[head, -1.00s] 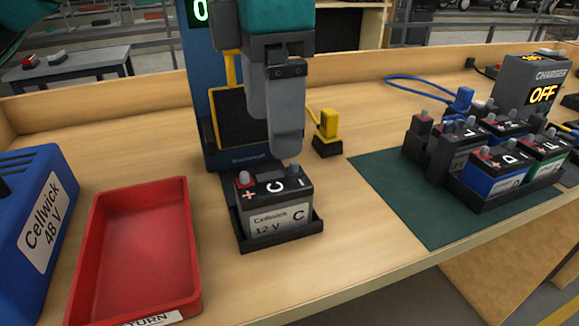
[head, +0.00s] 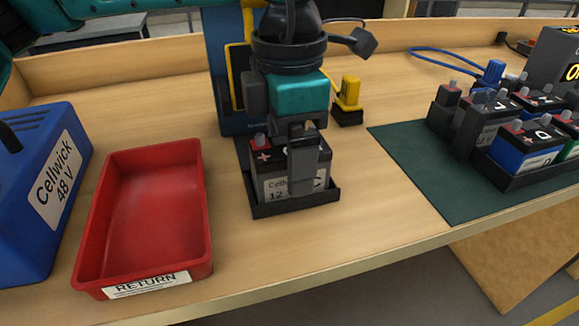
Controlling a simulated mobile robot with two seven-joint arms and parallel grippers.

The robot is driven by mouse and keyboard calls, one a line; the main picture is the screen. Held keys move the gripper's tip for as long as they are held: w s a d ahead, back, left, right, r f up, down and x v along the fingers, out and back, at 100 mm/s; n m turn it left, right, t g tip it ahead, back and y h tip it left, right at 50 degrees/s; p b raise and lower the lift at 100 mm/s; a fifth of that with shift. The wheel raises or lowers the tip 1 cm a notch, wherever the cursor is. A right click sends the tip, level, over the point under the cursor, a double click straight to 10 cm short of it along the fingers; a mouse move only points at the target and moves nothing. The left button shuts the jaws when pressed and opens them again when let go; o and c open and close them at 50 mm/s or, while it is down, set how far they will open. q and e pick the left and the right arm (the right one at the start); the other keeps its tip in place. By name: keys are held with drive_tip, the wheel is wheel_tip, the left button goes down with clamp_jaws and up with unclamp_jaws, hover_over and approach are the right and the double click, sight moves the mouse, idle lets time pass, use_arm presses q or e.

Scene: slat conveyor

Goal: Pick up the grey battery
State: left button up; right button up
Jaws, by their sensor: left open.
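The grey battery (head: 268,183), labelled Cellwick 12 V C with a black top and a red terminal, stands upright in a small black tray (head: 262,209) at the middle of the bench. My left gripper (head: 298,160) points down right over it and is open. One finger hangs in front of the battery's label face and covers part of it. The other finger is hidden, and I cannot tell whether the fingers touch the battery. My right gripper is not in view.
A red RETURN bin (head: 150,215) and a blue Cellwick 48 V unit (head: 40,190) stand to the left. A blue tester (head: 226,80) and a yellow plug (head: 348,95) stand behind. The bench between is clear.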

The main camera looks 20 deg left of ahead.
use_arm(q)
drive_tip(key=shift+f, duration=0.55)
drive_tip(key=shift+r, duration=0.1)
drive_tip(key=c, duration=1.3)
